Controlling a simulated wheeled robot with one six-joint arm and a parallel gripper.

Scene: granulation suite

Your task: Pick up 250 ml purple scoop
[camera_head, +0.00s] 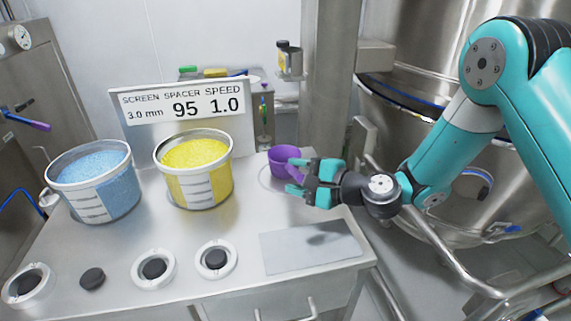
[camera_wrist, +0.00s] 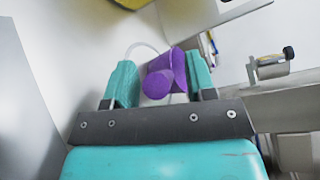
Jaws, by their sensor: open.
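The purple scoop (camera_head: 283,159) stands on the steel table near its right side, with its cup at the back and its handle pointing toward my gripper. A pale ring outline shows on the table around it. My gripper (camera_head: 296,173) is open, with its teal fingers at the scoop's handle. In the wrist view the purple scoop (camera_wrist: 163,80) shows between the two fingers of my gripper (camera_wrist: 160,82), the handle end facing the camera. I cannot tell whether either finger touches the handle. Part of the handle is hidden by the fingers in the head view.
A tub of yellow granules (camera_head: 195,170) and a tub of blue granules (camera_head: 95,182) stand left of the scoop. A sign (camera_head: 180,102) stands behind them. A grey plate (camera_head: 312,246) and several dark discs, some in white rings, lie in front. A steel vessel (camera_head: 450,130) is at right.

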